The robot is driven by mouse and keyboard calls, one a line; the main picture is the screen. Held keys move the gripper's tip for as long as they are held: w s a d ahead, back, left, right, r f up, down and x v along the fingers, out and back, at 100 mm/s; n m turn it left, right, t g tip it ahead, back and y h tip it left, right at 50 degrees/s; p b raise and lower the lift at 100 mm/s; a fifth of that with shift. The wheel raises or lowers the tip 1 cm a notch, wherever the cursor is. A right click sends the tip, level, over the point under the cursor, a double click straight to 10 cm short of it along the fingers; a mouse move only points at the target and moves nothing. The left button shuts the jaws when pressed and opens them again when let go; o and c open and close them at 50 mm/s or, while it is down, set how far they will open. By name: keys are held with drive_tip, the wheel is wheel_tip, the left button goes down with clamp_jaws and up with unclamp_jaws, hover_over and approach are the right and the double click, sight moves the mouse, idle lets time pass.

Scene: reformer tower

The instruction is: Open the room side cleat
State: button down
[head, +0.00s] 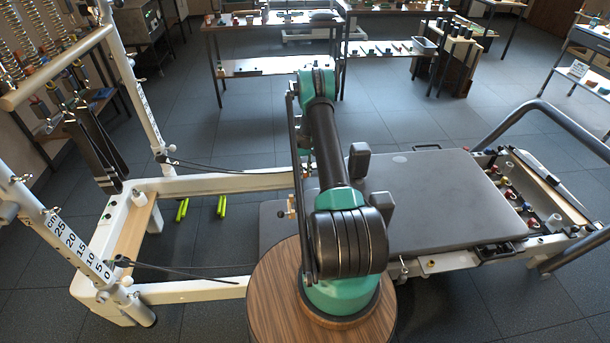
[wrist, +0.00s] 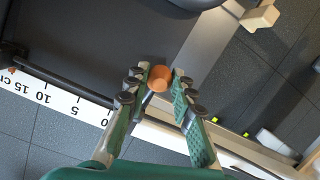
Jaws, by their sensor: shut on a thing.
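In the wrist view my gripper (wrist: 160,84) has its two green fingers on either side of a round orange-brown knob (wrist: 160,76), and is shut on it. The knob sits at the fingertips, beside a dark panel and a pale rail. I cannot tell from its shape whether it is part of the room side cleat. In the head view my arm hides the gripper and the knob. A small brass fitting (head: 291,206) shows just left of my arm, at the edge of the grey carriage.
The grey padded carriage (head: 430,200) with black shoulder blocks lies on the white reformer frame (head: 200,291). A scale strip (wrist: 60,104) runs along a rail in the wrist view. White tower posts (head: 135,90) stand at left. Open tiled floor lies behind the frame.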

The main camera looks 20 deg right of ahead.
drive_tip(key=shift+w+d+r+g+y, duration=0.1)
drive_tip(key=shift+w+r+g+y, duration=0.35)
drive_tip(key=shift+g, duration=0.65)
drive_tip(key=shift+r, duration=0.15)
drive_tip(key=c, duration=1.3)
unclamp_jaws()
drive_tip(key=v, duration=1.2)
drive_tip(key=shift+a, duration=0.2)
drive_tip(key=shift+r, duration=0.15)
